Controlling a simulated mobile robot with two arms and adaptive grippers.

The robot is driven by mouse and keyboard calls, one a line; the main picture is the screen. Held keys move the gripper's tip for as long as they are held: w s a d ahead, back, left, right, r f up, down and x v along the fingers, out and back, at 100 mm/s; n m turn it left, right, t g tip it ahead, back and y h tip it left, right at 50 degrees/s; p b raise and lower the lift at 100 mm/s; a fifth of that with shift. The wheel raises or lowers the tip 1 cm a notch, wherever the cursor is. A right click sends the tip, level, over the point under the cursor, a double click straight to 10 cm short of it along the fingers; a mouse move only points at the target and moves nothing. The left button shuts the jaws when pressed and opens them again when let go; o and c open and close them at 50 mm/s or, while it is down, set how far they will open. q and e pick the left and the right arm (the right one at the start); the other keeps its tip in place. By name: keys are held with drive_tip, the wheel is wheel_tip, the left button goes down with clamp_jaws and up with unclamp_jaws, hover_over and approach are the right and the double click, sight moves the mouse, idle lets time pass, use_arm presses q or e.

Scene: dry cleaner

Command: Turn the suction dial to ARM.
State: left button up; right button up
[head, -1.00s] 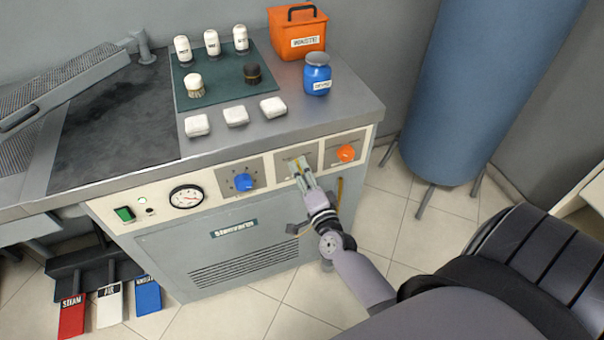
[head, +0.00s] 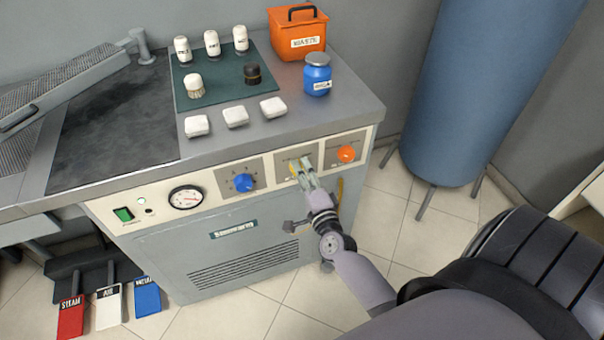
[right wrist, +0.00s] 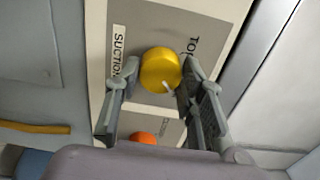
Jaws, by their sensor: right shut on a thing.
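The suction dial is a round yellow knob (right wrist: 160,70) on a grey panel plate, with a SUCTION label (right wrist: 118,55) beside it in the right wrist view. A white pointer mark shows near its lower right edge there. A second label, beginning "TO", is partly hidden behind a finger. My right gripper (right wrist: 152,82) is shut on the dial, one finger on each side. In the head view my right gripper (head: 304,172) covers most of the dial (head: 294,168). The ARM marking cannot be read. My left gripper is not in view.
A blue dial (head: 243,183) is left of the suction dial and an orange dial (head: 346,154) is right of it. A gauge (head: 186,197) and green switch (head: 123,214) are further left. Above, the worktop holds a blue jar (head: 317,78) and an orange box (head: 298,38).

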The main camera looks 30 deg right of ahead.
drive_tip(key=o, duration=1.2)
drive_tip(key=shift+c, duration=0.2)
drive_tip(key=v, duration=1.2)
